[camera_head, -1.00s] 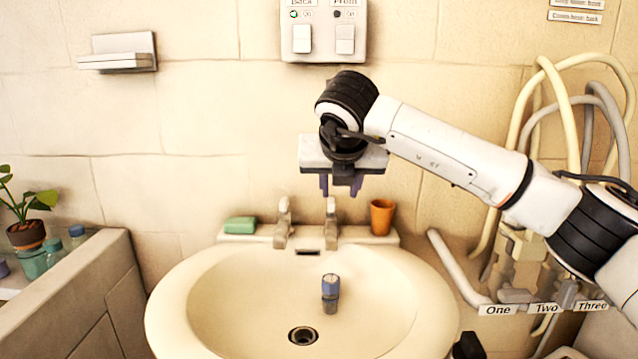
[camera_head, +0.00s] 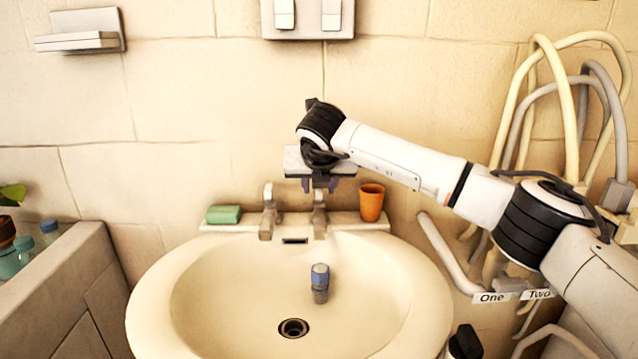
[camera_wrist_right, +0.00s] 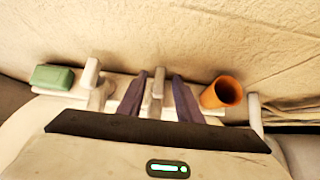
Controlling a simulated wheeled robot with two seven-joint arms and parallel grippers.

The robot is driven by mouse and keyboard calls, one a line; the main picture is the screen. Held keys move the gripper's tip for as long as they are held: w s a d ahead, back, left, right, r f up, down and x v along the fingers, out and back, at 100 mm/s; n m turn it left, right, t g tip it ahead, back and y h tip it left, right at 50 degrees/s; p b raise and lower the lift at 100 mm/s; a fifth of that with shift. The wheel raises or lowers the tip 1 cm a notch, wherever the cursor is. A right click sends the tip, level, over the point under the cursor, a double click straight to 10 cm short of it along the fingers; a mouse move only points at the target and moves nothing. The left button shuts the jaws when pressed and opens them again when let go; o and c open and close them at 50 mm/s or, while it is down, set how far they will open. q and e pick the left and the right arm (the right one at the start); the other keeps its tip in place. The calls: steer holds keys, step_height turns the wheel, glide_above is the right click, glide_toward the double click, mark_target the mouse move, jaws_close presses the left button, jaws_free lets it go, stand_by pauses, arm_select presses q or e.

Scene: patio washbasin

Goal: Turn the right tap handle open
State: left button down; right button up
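The right tap (camera_head: 319,222) stands on the back ledge of the washbasin (camera_head: 150,310); its pale upright handle also shows in the wrist view (camera_wrist_right: 158,84). My right gripper (camera_head: 319,187) is just above this tap with its fingers pointing down. In the wrist view the two dark fingers (camera_wrist_right: 159,95) are apart, one on each side of the right tap handle, with a gap to it. I cannot tell whether the fingertips reach down to the handle's level. The left tap (camera_head: 268,215) is upright beside it. My left gripper is not in view.
An orange cup (camera_head: 371,203) stands close to the right of the right tap. A green soap bar (camera_head: 224,214) lies left of the taps. A blue-topped object (camera_head: 320,283) is in the basin near the drain (camera_head: 293,328). Hoses (camera_head: 560,110) hang at the right.

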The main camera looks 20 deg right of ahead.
steer(key=shift+c, duration=0.4)
jaws_close()
